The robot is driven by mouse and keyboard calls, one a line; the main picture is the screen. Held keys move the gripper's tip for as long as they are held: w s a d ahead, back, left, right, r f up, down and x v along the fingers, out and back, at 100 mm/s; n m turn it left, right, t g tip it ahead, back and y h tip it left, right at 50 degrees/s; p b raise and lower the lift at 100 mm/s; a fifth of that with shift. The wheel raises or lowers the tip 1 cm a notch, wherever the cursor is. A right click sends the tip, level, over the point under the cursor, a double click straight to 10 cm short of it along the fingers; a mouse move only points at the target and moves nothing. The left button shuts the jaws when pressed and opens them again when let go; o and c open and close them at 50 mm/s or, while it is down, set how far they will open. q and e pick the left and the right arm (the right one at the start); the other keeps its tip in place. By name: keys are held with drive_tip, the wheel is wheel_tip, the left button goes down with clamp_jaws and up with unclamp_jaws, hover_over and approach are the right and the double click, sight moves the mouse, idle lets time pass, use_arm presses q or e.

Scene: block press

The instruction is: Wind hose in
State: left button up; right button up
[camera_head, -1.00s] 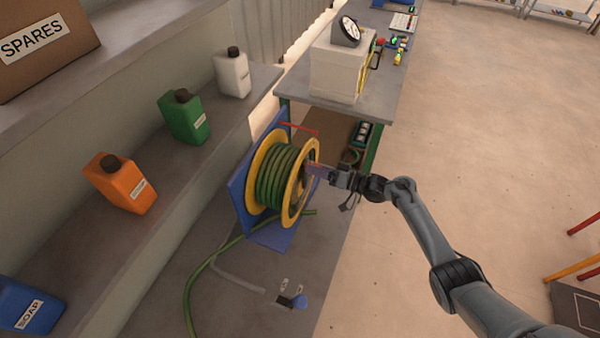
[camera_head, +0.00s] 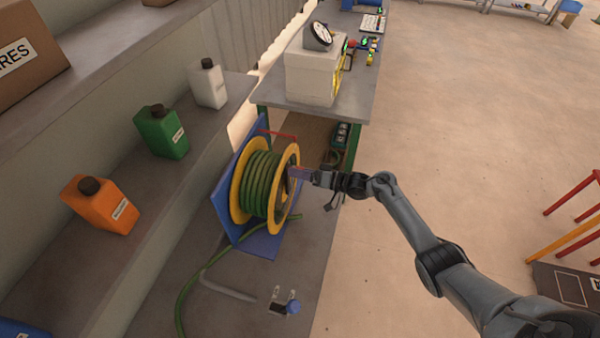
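The hose reel (camera_head: 238,190) has yellow flanges and stands on a blue bracket (camera_head: 226,222). Green hose (camera_head: 259,185) is wound on its drum in several turns. A loose length of green hose (camera_head: 187,290) runs from the reel's foot down to the bottom edge of the view. My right gripper (camera_head: 305,175) is at the crank on the reel's right face, with a small purplish handle at its tips. The fingers are too small to tell whether they are closed on it. My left gripper is not in view.
A grey pipe (camera_head: 228,289) and a dark fitting with a blue knob (camera_head: 293,307) lie in front of the reel. Orange (camera_head: 98,205), green (camera_head: 162,132) and white (camera_head: 208,83) jugs stand on the left shelf. A bench (camera_head: 345,98) is behind. Open floor is at right.

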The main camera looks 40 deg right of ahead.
drive_tip(key=shift+s, duration=0.1)
drive_tip(key=v, duration=1)
drive_tip(key=shift+s+d, duration=0.25)
